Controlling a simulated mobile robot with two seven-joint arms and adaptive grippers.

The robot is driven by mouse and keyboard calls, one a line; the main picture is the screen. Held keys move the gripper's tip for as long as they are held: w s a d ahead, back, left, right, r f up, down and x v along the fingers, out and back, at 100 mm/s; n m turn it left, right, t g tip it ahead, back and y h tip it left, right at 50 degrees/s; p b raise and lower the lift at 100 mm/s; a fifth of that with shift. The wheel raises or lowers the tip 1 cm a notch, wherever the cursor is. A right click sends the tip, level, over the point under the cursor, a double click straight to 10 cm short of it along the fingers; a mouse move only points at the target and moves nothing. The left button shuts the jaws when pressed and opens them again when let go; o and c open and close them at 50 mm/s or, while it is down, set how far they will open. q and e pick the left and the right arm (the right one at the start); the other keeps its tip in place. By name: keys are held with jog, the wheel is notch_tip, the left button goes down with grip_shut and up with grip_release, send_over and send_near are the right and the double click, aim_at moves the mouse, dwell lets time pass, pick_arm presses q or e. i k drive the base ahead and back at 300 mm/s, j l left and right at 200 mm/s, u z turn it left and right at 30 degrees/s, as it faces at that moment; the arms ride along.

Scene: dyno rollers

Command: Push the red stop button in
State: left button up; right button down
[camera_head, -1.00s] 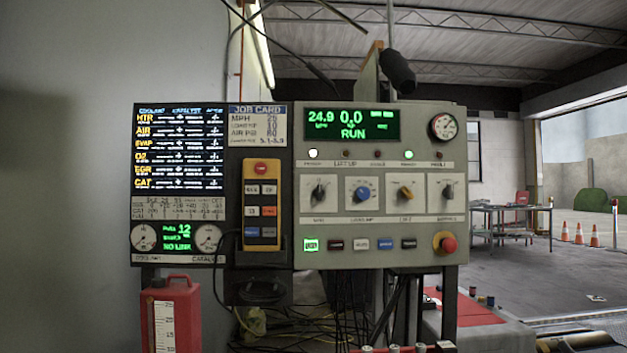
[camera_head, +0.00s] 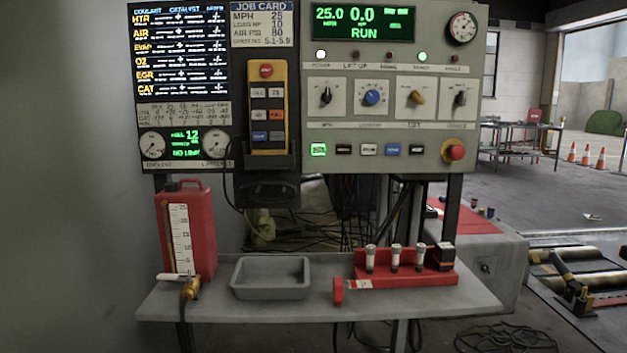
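The red stop button (camera_head: 455,152) is a round red mushroom button on a yellow base at the lower right corner of the grey control panel (camera_head: 300,112). It looks clear of any contact. A smaller red button (camera_head: 266,70) sits at the top of the yellow hand pendant (camera_head: 281,110) left of the panel's dials. The green display (camera_head: 363,24) reads 25.0, 0.0 and RUN. Neither of my grippers shows in the head view.
Below the panel is a grey shelf (camera_head: 330,306) with a red canister (camera_head: 187,232), a grey tray (camera_head: 270,292) and a red rack (camera_head: 405,279) holding small vials. Rollers (camera_head: 580,257) lie in the floor at right. The space before the button is clear.

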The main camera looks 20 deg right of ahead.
aim_at(457, 152)
jog(key=k+l+z, duration=0.1)
jog(key=l, duration=0.3)
jog(key=k+l+z, duration=0.1)
jog(key=l, duration=0.35)
jog(key=k+l+z, duration=0.1)
jog(key=l, duration=0.3)
